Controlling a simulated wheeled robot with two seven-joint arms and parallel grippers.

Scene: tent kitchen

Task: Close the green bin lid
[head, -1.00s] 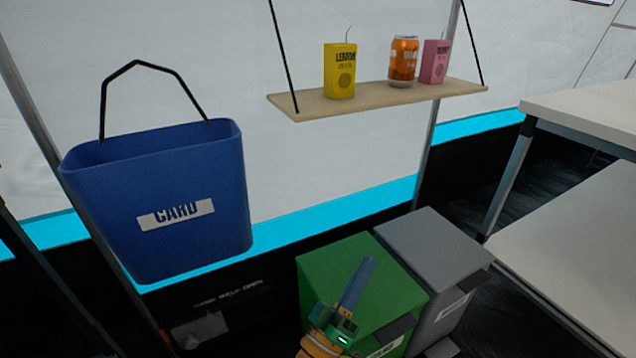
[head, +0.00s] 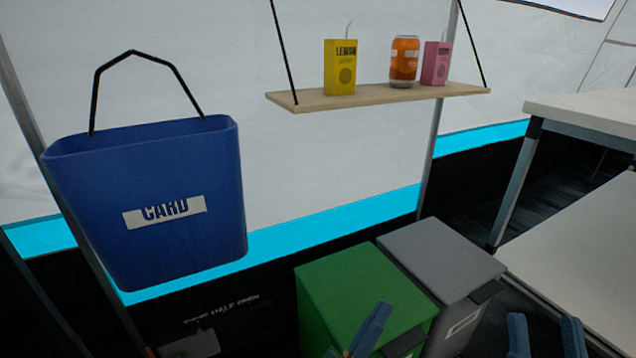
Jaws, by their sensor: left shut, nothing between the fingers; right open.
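The green bin (head: 345,285) stands on the floor at the lower middle of the head view. Its green lid (head: 365,277) lies flat across the top and looks closed. My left gripper (head: 377,314) is shut and empty, with its blue fingers in front of the lid's front part. I cannot tell whether it touches the lid. The gripper hides part of the bin's front. My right gripper (head: 545,325) is open and empty at the bottom right, right of the bins. Only its two blue fingers show.
A grey bin (head: 440,258) stands right beside the green one. A blue CARD bin (head: 150,235) hangs at the left. A wooden shelf (head: 300,103) with two drink cartons and an orange can hangs above. A white table (head: 590,112) is at the right.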

